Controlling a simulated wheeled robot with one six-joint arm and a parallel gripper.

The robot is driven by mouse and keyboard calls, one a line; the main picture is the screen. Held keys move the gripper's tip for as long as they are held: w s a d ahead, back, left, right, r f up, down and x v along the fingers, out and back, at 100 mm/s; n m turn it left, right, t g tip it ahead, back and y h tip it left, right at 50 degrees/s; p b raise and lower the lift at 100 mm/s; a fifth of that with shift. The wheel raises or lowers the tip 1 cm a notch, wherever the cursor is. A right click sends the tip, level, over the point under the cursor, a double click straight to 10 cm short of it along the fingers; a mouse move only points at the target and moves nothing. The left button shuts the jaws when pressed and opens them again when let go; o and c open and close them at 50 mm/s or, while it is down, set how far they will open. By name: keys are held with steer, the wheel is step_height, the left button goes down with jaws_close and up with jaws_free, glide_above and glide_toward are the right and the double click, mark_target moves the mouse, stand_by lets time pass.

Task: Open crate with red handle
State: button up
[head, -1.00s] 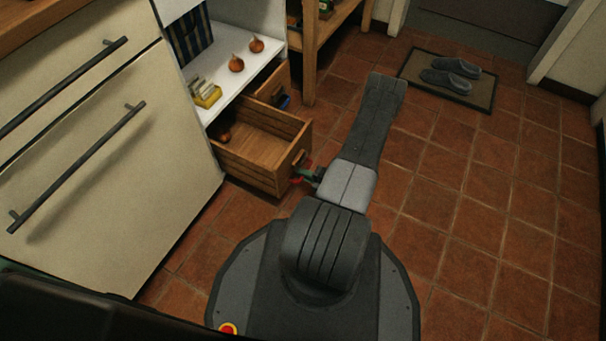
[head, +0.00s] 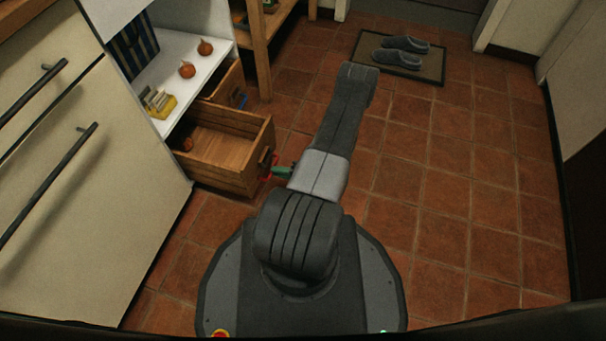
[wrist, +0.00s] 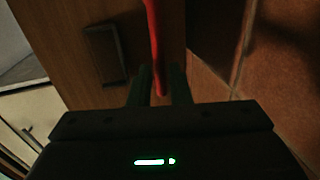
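A wooden crate (head: 225,177) with a red handle stands pulled out, drawer-like, from under the white shelf, its open top showing. Part of an onion shows inside at its back left. My gripper (head: 278,172) is at the crate's front face, partly hidden behind my arm. The red handle (head: 265,178) is barely visible there. In the wrist view the red handle (wrist: 154,45) runs between the two dark fingers of my gripper (wrist: 160,85), which appear closed on it. The crate's wooden front (wrist: 70,75) with a dark slot lies just beyond.
A second crate (head: 228,88) stands slightly out behind. Onions (head: 206,47) and a yellow holder (head: 160,103) sit on the white shelf (head: 190,85). A cream cabinet (head: 110,200) stands at left. A mat (head: 425,66) with slippers lies at the back. Tiled floor at right is clear.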

steer(key=p+v, duration=0.2)
steer(key=v, duration=0.8)
steer(key=shift+d, duration=0.2)
steer(key=shift+a, duration=0.1)
steer(key=shift+b+x, duration=1.65)
steer(key=shift+x, duration=5.05)
